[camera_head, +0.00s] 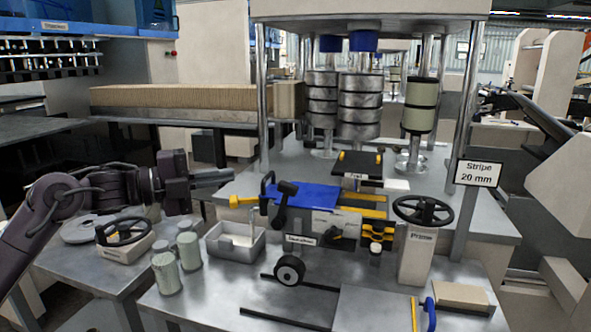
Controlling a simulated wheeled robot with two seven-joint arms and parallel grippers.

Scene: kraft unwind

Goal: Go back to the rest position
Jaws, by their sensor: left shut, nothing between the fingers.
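My left gripper (213,177) comes in from the left on a dark purple-grey arm. It points to the right, shut and empty, in the air above the left side of the metal workbench (215,293). It appears apart from the things below it. My right gripper is not in view.
To the right stand a blue-and-yellow device (318,200), a handwheel on a post marked "Prizma" (421,213) and a "Stripe 20 mm" sign (478,173). Metal columns (263,95) rise behind.

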